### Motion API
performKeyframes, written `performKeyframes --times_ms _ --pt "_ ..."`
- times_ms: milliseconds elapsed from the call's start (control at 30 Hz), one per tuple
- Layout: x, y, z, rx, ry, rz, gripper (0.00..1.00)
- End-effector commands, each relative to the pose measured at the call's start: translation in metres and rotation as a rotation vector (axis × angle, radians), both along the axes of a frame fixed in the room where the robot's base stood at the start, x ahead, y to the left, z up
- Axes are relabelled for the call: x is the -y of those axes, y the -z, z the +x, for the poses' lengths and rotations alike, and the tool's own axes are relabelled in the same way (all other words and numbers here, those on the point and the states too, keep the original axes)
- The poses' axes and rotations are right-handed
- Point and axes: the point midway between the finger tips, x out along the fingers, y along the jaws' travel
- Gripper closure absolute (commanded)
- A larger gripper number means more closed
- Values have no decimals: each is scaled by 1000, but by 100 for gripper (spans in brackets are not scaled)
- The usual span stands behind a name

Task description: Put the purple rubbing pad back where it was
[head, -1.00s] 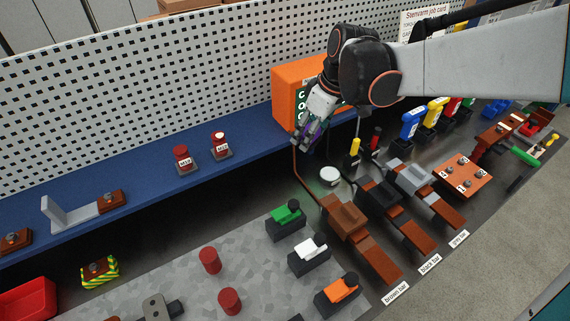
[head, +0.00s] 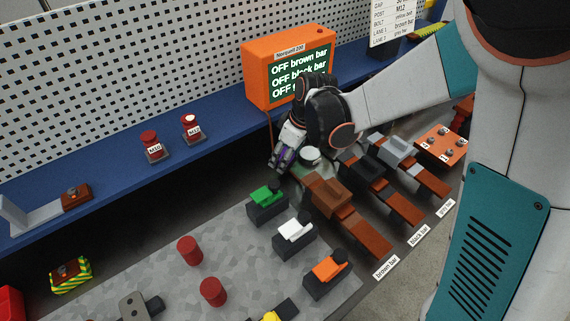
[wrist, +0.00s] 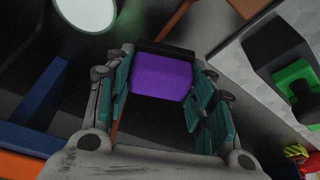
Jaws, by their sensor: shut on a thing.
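My gripper (head: 281,163) is shut on the purple rubbing pad (wrist: 160,77), which sits between the fingers in the wrist view. In the head view the pad (head: 287,155) shows as a small purple patch, partly covered by the fingers. The gripper hangs in front of the blue shelf, up and to the right of the green pad (head: 264,193) on its black block. The wrist view shows that green pad (wrist: 295,75) to the right, apart from the gripper. White (head: 294,228) and orange (head: 326,266) pads sit on similar black blocks.
A pale round disc (head: 310,155) stands close to my wrist. Brown bar (head: 328,190), black bar and grey bar assemblies lie to the right. The orange screen box (head: 265,77) is behind. Two red cylinders (head: 190,250) stand on the grey mat (head: 145,260).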

Motion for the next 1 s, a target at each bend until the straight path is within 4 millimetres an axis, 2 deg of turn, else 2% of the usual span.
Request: performKeyframes --times_ms 100,200,600,633,700,1000 --pt "0 21 0 0 0 0 73" --pt "0 33 0 0 0 0 73" --pt "0 37 0 0 0 0 73" --pt "0 37 0 0 0 0 46" --pt "0 36 0 0 0 0 31" --pt "0 36 0 0 0 0 31"
